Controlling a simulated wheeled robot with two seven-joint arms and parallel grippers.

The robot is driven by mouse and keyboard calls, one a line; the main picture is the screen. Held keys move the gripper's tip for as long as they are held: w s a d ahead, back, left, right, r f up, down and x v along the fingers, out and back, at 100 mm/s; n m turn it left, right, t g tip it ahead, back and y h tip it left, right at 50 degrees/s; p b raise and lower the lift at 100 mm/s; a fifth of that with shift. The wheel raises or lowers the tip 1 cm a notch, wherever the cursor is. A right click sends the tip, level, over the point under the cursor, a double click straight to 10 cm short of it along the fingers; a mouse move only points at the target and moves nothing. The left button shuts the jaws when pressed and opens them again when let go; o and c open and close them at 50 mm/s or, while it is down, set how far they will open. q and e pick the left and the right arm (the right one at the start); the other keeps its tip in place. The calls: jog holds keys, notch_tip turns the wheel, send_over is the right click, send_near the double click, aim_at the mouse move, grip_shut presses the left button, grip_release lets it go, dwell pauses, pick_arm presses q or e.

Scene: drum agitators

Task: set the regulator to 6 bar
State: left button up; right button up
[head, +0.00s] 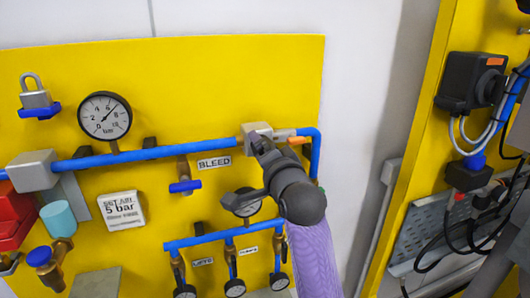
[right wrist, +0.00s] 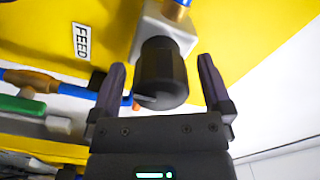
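A round white gauge (head: 105,116) sits above the blue pipe at upper left. Its needle points up and right, but the exact reading is too small to tell. A sign (head: 123,208) below it reads "SET AIR 5 bar". My right gripper (head: 250,171) is open in front of the panel, near a grey block (head: 257,131) on the pipe. In the right wrist view, a black knob (right wrist: 160,75) on a grey block (right wrist: 150,28) sits between the spread fingers, with gaps at both sides. The knob cannot be made out in the head view. My left gripper is out of view.
A small gauge (head: 241,202) is partly covered by a right finger. A lower blue pipe (head: 205,238) carries several small gauges. A black switch box (head: 470,82) with cables is at right.

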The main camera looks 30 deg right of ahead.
jog(key=shift+s, duration=0.1)
jog(key=b+v, duration=0.1)
jog(key=v, duration=0.8)
jog(key=shift+s, duration=0.4)
jog(key=shift+a+f, duration=0.1)
